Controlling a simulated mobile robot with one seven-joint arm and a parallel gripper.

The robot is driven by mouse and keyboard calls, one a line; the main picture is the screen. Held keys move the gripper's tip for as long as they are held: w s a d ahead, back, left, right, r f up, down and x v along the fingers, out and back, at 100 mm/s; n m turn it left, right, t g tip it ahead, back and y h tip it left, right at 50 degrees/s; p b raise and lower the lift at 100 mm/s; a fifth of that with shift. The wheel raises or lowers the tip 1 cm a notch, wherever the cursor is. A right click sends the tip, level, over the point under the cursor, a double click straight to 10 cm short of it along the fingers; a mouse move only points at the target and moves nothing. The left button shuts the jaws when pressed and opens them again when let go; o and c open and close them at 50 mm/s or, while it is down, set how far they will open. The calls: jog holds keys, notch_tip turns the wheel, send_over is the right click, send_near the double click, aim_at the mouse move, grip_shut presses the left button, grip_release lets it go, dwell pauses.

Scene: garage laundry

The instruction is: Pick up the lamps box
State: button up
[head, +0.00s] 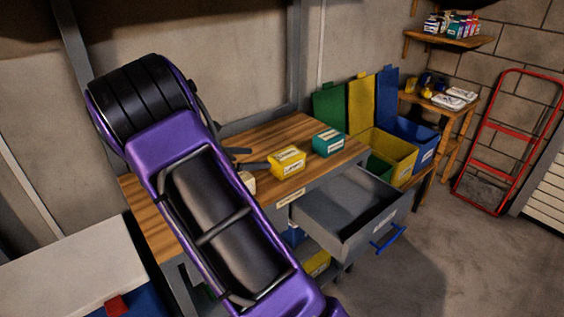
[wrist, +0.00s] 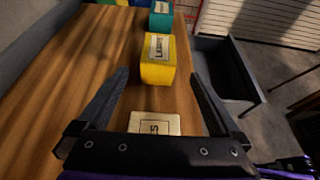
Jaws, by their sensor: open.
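The lamps box is a yellow box with a white label, standing on the wooden workbench top. It shows in the head view (head: 287,163) and in the wrist view (wrist: 158,68). My gripper (head: 254,158) is open and empty, low over the bench to the left of the box. In the wrist view my gripper (wrist: 159,74) has its fingertips spread on either side of the line to the yellow box. The box appears just ahead of the tips, and I cannot tell the exact gap.
A cream box (wrist: 154,123) lies close beneath my gripper. A teal box (head: 328,143) stands beyond the yellow one. An open, grey drawer (head: 345,205) juts from the workbench (head: 270,135). Green, yellow and blue bins (head: 392,152) stand past the bench end.

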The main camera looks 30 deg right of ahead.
aim_at(284, 155)
jog(key=x, duration=0.8)
jog(key=shift+d+f, duration=0.15)
jog(key=shift+d, duration=0.2)
jog(key=shift+r+b+x, duration=0.2)
jog(key=shift+b+x, duration=0.2)
jog(key=shift+x, duration=2.6)
jog(key=shift+w, duration=0.2)
jog(key=c, duration=1.3)
